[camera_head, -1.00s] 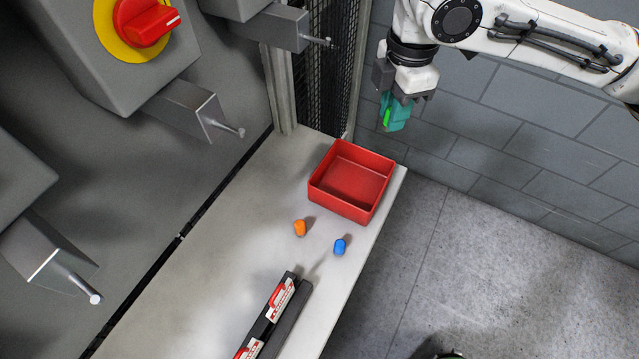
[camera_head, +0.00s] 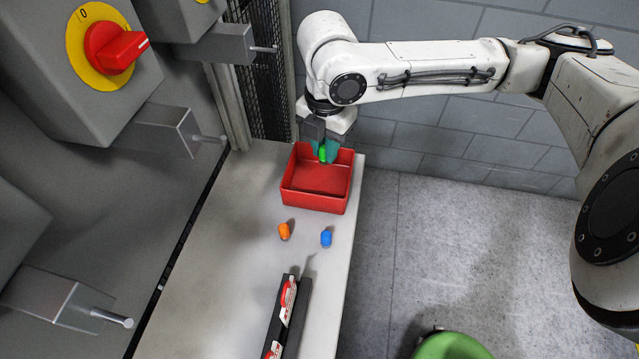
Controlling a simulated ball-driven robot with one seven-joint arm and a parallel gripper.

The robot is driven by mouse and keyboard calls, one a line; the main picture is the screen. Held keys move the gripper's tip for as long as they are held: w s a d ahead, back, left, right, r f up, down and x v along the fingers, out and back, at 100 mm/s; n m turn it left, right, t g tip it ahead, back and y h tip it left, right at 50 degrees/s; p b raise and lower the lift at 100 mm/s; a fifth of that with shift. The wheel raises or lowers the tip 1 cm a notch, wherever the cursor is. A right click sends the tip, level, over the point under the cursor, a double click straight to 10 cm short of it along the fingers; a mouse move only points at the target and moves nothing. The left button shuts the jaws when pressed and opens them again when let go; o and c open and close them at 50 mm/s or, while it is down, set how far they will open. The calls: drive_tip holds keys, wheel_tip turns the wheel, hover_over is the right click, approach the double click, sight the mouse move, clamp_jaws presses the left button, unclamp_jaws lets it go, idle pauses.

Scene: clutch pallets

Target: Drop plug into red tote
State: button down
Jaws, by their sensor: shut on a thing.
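The red tote (camera_head: 318,201) is an open, empty-looking box at the far end of the pale bench. My gripper (camera_head: 331,151) has teal fingers and points down over the tote's back edge. It is shut on a small bright green plug (camera_head: 323,154), which is partly hidden between the fingers. The plug appears above the tote's back part. I cannot tell its exact height above the tote floor.
An orange plug (camera_head: 284,231) and a blue plug (camera_head: 326,237) stand on the bench (camera_head: 215,260) before the tote. A dark rack with red and white labels (camera_head: 288,300) lies nearer. Grey boxes with metal pegs and a red switch (camera_head: 115,50) line the left.

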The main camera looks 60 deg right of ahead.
drive_tip(key=shift+f+b, duration=0.3)
drive_tip(key=shift+f, duration=0.45)
drive_tip(key=c, duration=0.9)
unclamp_jaws()
drive_tip(key=shift+c, duration=0.2)
drive_tip(key=shift+r, duration=0.1)
wheel_tip(320, 180, up, 11)
drive_tip(key=shift+f, duration=0.15)
